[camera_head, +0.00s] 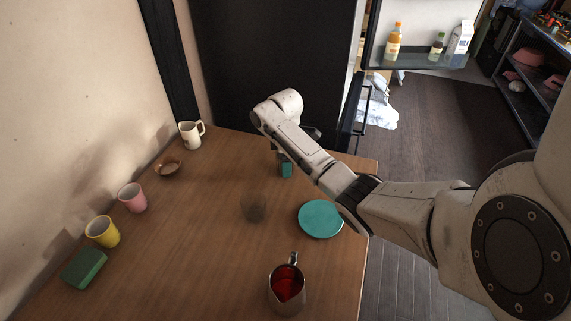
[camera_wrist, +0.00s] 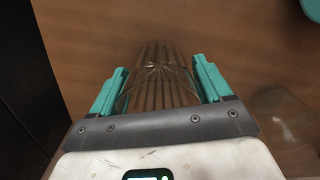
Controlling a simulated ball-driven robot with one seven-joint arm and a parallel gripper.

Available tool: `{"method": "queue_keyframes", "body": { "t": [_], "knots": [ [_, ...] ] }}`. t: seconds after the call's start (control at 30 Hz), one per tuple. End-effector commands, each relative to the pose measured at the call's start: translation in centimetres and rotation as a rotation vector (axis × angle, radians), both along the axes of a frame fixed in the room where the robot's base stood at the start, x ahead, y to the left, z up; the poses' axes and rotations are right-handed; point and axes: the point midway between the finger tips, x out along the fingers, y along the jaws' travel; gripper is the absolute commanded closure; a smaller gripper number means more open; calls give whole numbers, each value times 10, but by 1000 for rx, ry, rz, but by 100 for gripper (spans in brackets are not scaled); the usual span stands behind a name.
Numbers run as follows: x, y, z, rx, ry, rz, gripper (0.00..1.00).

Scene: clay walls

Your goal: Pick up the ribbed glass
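The ribbed glass (camera_wrist: 158,75) is clear with lengthwise ribs and shows in the wrist view between the two teal fingers of my gripper (camera_wrist: 161,66). The fingers stand apart on either side of it, with a narrow gap seeming to show near the tips; contact closer to the palm cannot be told. In the head view my gripper (camera_head: 285,169) is low over the back right of the table, largely hidden by my arm, and I cannot make out the ribbed glass there.
Another clear glass (camera_head: 253,208) stands mid-table. A teal plate (camera_head: 320,219) and a metal pitcher (camera_head: 286,290) with red contents are nearer. A white mug (camera_head: 190,135), brown bowl (camera_head: 168,168), pink cup (camera_head: 132,198), yellow cup (camera_head: 103,232) and green sponge-like block (camera_head: 84,268) line the left.

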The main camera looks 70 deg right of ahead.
Motion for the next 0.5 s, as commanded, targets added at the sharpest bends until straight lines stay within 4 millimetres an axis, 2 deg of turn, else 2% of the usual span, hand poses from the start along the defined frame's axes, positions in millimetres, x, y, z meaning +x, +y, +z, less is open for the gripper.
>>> {"method": "queue_keyframes", "body": {
  "t": [0.07,0.4,0.5],
  "knots": [
    [0,0,0,0,0,0,30],
    [0,0,0,0,0,0,62],
    [0,0,1,-1,0,0,65]
  ]
}}
